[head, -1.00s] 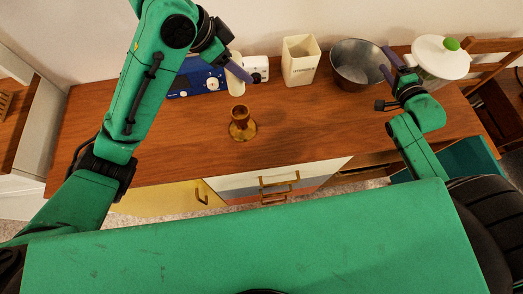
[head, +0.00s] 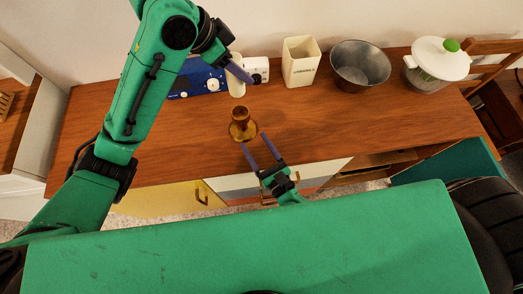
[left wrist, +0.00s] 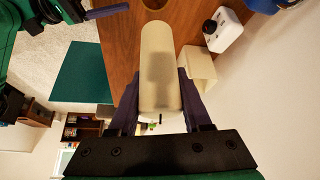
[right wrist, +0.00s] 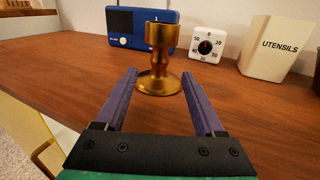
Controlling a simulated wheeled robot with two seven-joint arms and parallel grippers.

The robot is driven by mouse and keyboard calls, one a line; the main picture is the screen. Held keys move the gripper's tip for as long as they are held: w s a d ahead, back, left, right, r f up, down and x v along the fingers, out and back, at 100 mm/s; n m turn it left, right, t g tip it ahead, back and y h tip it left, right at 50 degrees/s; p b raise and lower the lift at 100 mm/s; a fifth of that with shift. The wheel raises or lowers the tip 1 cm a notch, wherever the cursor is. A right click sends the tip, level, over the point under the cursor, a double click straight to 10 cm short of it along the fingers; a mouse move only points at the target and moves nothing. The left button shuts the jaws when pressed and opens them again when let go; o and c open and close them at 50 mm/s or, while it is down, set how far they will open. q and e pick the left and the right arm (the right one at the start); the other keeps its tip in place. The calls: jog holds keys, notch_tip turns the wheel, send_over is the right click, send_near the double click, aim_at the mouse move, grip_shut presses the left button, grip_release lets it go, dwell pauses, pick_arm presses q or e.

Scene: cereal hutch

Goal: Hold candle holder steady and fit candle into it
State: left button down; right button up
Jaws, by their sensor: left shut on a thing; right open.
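The brass candle holder (head: 241,127) stands upright on the wooden top, and it fills the middle of the right wrist view (right wrist: 158,60). My right gripper (head: 260,143) is open in front of the holder. In the right wrist view its two fingers point at the holder's base, which sits just beyond and between the tips. My left gripper (head: 241,72) is shut on the cream candle (head: 236,88), up behind the holder. The candle shows large between the fingers in the left wrist view (left wrist: 160,65). One finger partly covers it in the head view.
A blue radio (head: 196,80) and a white timer (head: 258,66) stand at the back. A utensils container (head: 300,66), a metal bucket (head: 360,66) and a white-lidded pot (head: 437,60) stand to the right. The wooden top (head: 345,120) right of the holder is clear.

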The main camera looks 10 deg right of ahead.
aim_at(244, 126)
jog(key=x, duration=0.9)
jog(key=shift+w, duration=0.15)
grip_shut()
pick_arm(q)
jog(key=shift+a+f, duration=0.1)
jog(key=shift+f, duration=5.25)
